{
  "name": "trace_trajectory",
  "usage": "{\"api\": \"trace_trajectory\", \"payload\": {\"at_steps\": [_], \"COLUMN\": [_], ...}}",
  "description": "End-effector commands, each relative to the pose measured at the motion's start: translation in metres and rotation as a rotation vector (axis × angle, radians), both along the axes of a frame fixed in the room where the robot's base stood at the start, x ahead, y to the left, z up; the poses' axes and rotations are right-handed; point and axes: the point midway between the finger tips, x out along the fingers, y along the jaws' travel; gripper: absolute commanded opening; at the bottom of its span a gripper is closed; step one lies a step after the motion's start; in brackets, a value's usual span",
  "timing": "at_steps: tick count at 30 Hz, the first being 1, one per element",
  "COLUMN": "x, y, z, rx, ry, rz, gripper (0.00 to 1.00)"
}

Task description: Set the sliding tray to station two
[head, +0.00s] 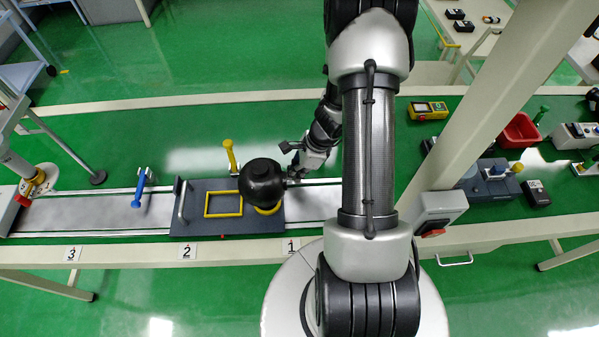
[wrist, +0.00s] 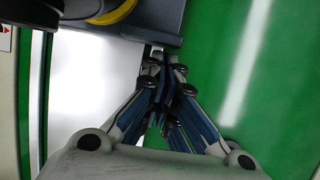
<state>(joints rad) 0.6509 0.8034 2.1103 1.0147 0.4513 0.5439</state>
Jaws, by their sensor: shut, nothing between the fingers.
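The sliding tray (head: 230,226) is a dark grey plate on a pale rail (head: 105,213), lying between the station two label (head: 187,252) and the station one label (head: 291,246). It carries a yellow square frame, a black round object (head: 262,182) over a yellow ring, and a grey handle (head: 182,203) at its left end. My gripper (head: 290,164) is beside the tray's right end, behind the black object. In the wrist view my gripper (wrist: 163,62) is shut and empty, its tips close to the tray's edge (wrist: 152,26). I cannot tell whether they touch.
A blue lever (head: 141,188) stands by the rail left of the tray, and a yellow lever (head: 230,155) behind the tray. The station three label (head: 72,254) is further left. A cream post (head: 500,100) and switch box (head: 440,208) are right of my arm.

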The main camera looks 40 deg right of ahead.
Motion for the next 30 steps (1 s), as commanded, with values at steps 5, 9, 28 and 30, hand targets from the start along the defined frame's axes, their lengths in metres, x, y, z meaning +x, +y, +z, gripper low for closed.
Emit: {"api": "trace_trajectory", "payload": {"at_steps": [5,9,28,30], "x": [0.000,0.010,0.054,0.054], "y": [0.000,0.014,0.081,0.081], "z": [0.000,-0.001,0.000,0.000], "rx": [0.000,-0.001,0.001,0.001], "ry": [0.000,-0.001,-0.001,-0.001], "rz": [0.001,0.006,0.000,0.000], "gripper": [0.00,0.00,0.00,0.00]}}
